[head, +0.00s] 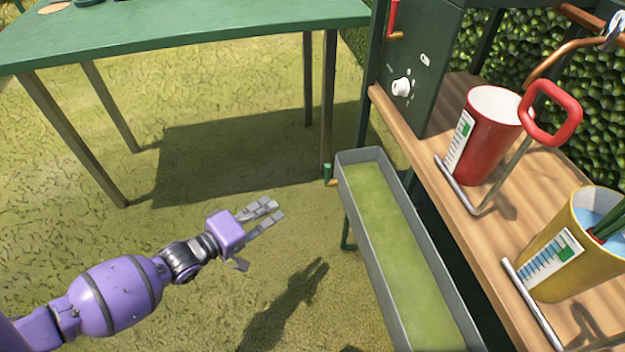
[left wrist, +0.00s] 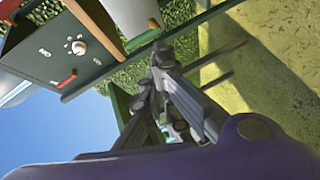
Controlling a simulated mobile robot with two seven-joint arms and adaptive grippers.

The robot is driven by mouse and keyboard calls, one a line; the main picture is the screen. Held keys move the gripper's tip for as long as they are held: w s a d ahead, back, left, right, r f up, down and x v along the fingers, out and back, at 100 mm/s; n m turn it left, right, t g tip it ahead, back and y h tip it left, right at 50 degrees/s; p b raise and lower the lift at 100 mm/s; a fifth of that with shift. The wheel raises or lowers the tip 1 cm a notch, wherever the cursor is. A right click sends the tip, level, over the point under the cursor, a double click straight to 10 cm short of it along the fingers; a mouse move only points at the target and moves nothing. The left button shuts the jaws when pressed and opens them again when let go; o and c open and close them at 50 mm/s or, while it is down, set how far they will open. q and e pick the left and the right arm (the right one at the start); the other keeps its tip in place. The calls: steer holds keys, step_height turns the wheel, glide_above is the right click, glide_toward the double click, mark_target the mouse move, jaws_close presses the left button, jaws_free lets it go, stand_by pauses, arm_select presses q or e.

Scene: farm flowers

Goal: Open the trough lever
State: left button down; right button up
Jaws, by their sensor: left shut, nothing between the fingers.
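The trough (head: 408,255) is a long grey metal channel holding green liquid, right of centre in the head view. A small lever (head: 328,173) with a green grip and a brass-coloured base sits at its far left corner. My left gripper (head: 279,209) is shut and empty, left of the trough and nearer than the lever, with a clear gap to both. Its fingers point right. The left wrist view shows the fingers (left wrist: 152,76) close together with nothing between them. My right gripper is not in view.
A green table (head: 200,32) stands at the back left. A dark green panel (head: 425,75) with a white knob (head: 401,87) and a red lever (head: 392,18) stands beyond the trough. A wooden shelf (head: 500,215) holds a red pot (head: 485,140) and a yellow pot (head: 590,272). Grass left of the trough is clear.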

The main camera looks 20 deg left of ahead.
arm_select(q)
steer(key=w+a+n+t+h+b, duration=0.1)
steer(key=w+a+n+t+b, duration=0.1)
steer(key=w+b, duration=0.6)
steer(key=w+d+r+b, duration=0.1)
steer(key=w+d+b, duration=0.1)
steer(key=w+d, duration=0.4)
steer(key=w, duration=0.3)
steer(key=shift+d+r+n, duration=0.25)
steer(key=shift+d+n, duration=0.05)
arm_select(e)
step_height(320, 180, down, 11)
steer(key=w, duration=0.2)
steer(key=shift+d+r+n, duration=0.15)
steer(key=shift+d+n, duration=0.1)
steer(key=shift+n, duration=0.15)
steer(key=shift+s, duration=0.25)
arm_select(q)
steer(key=shift+s+d, duration=0.1)
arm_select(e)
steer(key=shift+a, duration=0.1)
arm_select(q)
steer(key=shift+s+r+m+h, duration=0.1)
steer(key=shift+r+m+h, duration=0.05)
steer(key=shift+m+h, duration=0.25)
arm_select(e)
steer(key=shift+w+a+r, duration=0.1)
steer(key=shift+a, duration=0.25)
